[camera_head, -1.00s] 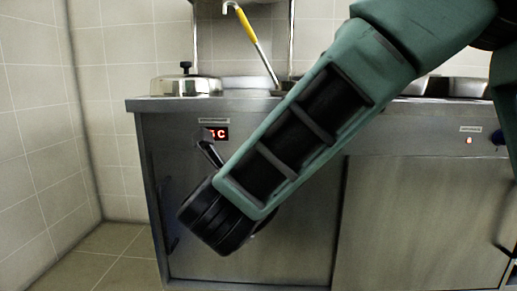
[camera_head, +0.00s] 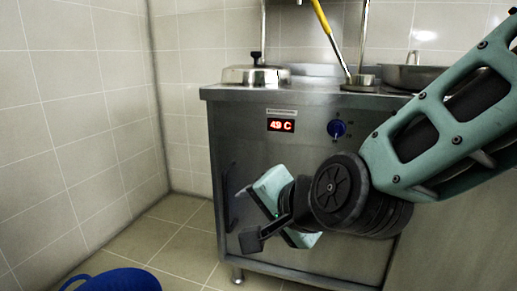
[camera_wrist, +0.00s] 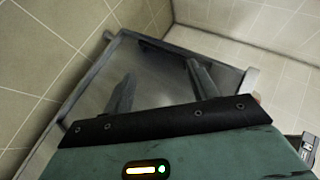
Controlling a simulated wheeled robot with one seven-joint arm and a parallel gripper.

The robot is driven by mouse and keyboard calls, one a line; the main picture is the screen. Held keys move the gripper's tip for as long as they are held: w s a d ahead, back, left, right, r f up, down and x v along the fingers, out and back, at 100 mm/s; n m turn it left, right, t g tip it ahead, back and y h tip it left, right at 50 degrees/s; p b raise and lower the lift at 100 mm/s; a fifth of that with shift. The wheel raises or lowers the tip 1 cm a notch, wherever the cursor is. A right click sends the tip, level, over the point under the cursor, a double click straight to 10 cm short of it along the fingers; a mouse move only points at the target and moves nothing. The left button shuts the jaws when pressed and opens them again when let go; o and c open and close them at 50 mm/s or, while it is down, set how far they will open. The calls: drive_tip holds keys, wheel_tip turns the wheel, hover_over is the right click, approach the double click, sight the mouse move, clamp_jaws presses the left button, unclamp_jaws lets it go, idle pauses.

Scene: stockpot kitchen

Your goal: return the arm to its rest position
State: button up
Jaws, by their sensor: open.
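My arm reaches in from the right edge of the head view, in front of the steel cooker cabinet (camera_head: 300,185). It bends at a dark round joint, and my gripper (camera_head: 268,212) is low at the cabinet's left part. In the wrist view my gripper (camera_wrist: 160,70) has its two fingers apart with nothing between them. The steel cabinet front (camera_wrist: 160,85) shows behind the fingers at a slant. Whether any part of the arm touches the cabinet cannot be told.
On the cabinet top are a steel lid (camera_head: 255,75) with a black knob, a yellow-handled utensil (camera_head: 322,18) and a pan (camera_head: 412,77). The front has a red display (camera_head: 281,125) and blue dial (camera_head: 337,129). A blue tub (camera_head: 115,281) is at lower left. Tiled floor (camera_head: 165,240) is open.

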drive_tip(key=s+d+f+n+g+h+p, duration=0.25)
drive_tip(key=s+d+n+g, duration=0.25)
drive_tip(key=s+d+n, duration=0.3)
drive_tip(key=s+d+f+n+g+h+p, duration=0.1)
drive_tip(key=s+d+f+n+g+h, duration=0.2)
drive_tip(key=s+d+n, duration=0.55)
wheel_tip(320, 180, up, 38)
drive_tip(key=s+a+m+g+p, duration=0.1)
drive_tip(key=a+m+p, duration=0.1)
drive_tip(key=p, duration=3.5)
drive_tip(key=shift+s+a, duration=0.2)
drive_tip(key=shift+a, duration=0.2)
